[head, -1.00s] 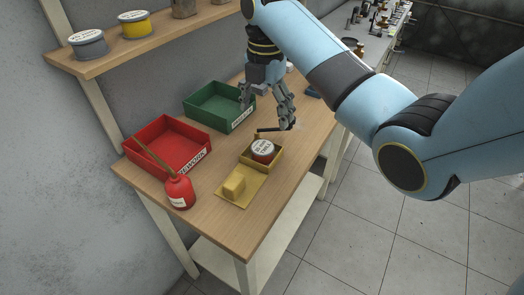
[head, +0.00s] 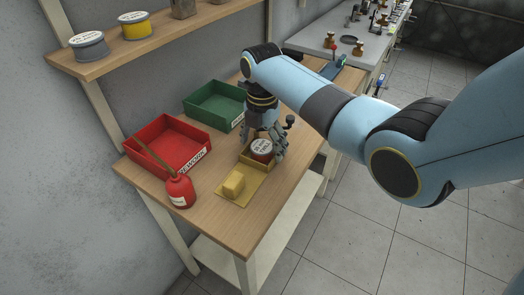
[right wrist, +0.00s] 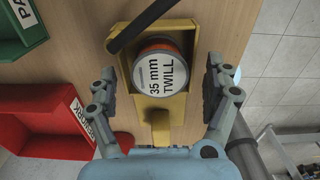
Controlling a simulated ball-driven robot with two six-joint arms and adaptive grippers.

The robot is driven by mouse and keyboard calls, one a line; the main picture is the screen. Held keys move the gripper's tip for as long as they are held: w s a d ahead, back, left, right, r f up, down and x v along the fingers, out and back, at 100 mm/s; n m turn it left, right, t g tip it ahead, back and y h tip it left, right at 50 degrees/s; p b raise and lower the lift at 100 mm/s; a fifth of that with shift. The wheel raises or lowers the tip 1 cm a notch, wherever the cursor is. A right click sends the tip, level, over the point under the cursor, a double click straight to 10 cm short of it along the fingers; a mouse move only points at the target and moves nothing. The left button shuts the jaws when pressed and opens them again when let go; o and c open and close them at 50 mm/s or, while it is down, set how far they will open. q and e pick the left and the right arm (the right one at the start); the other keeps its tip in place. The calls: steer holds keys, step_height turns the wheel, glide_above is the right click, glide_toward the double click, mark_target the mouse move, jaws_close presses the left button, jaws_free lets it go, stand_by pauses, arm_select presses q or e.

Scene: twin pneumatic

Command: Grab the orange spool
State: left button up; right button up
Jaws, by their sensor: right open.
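The orange spool (right wrist: 160,73) sits in a yellow square-walled holder (right wrist: 182,25). Its round white top label reads "35 mm TWILL", and an orange rim shows at its edge. It also shows in the head view (head: 262,147). My right gripper (head: 263,144) is open above the holder, pointing down. In the right wrist view its two fingers (right wrist: 161,84) stand to the left and right of the spool, apart from it. A dark crank bar (right wrist: 140,27) crosses the holder's upper left corner. My left gripper is not in view.
A yellow block (head: 233,184) is on the holder's plate. Grey (head: 89,45) and yellow (head: 134,28) spools sit on the shelf.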

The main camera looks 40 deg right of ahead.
steer(key=shift+c, duration=0.4)
steer(key=c, duration=1.3)
